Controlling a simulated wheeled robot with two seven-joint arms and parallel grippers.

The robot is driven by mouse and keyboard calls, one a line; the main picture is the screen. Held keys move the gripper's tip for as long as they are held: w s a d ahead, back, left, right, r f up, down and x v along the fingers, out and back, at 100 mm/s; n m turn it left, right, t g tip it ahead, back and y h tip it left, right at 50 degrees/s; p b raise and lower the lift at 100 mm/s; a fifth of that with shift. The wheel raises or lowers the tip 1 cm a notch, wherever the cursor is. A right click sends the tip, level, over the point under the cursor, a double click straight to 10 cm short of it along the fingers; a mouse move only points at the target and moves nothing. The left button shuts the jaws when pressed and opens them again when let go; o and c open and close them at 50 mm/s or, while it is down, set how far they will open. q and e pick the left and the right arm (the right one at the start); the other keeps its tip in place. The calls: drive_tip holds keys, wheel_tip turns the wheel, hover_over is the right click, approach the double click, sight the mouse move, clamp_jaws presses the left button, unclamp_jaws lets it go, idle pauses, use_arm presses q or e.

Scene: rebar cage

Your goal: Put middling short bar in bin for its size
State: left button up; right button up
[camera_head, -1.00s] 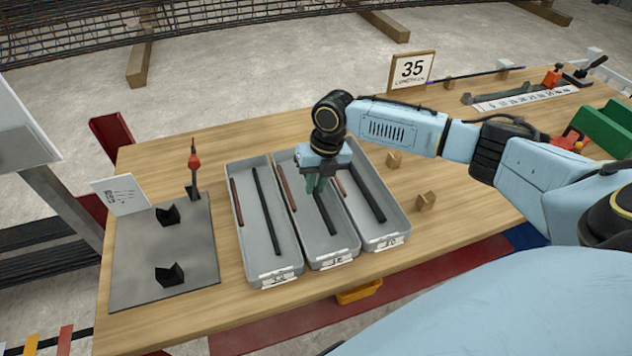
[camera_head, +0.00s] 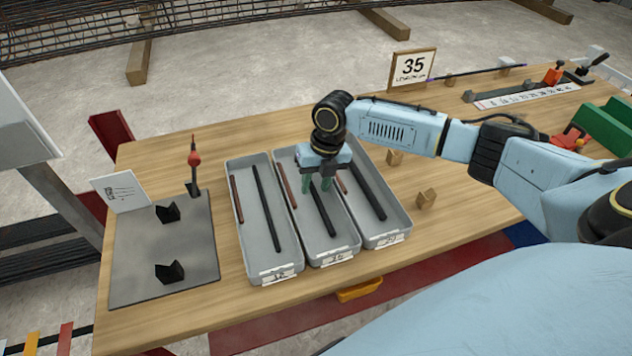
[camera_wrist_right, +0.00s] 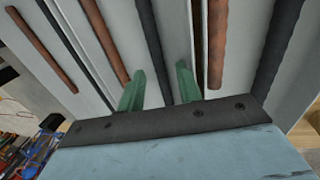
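The middle grey bin (camera_head: 344,243) holds a short dark bar (camera_head: 322,212) and a thinner rust-brown bar (camera_head: 286,184). Both lie lengthwise in it. My right gripper (camera_head: 317,184) is over this bin with its green fingers spread open. In the right wrist view the open gripper (camera_wrist_right: 160,92) has the dark bar (camera_wrist_right: 153,45) below and between its fingers. The bar's far end is partly hidden by the gripper in the head view. My left gripper is not in view.
The left bin (camera_head: 285,262) and right bin (camera_head: 398,222) each hold a dark bar and a rust-brown bar. A grey plate (camera_head: 140,245) with black brackets lies at left. Wooden blocks (camera_head: 426,199) and a "35" sign (camera_head: 412,68) stand to the right and behind.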

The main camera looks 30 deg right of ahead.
wheel_tip(320, 180, up, 13)
drive_tip(key=d+p, duration=0.1)
drive_tip(key=d, duration=0.1)
drive_tip(key=shift+s+d, duration=0.15)
drive_tip(key=shift+s, duration=0.1)
drive_tip(key=shift+s+f, duration=0.1)
drive_tip(key=shift+f, duration=0.1)
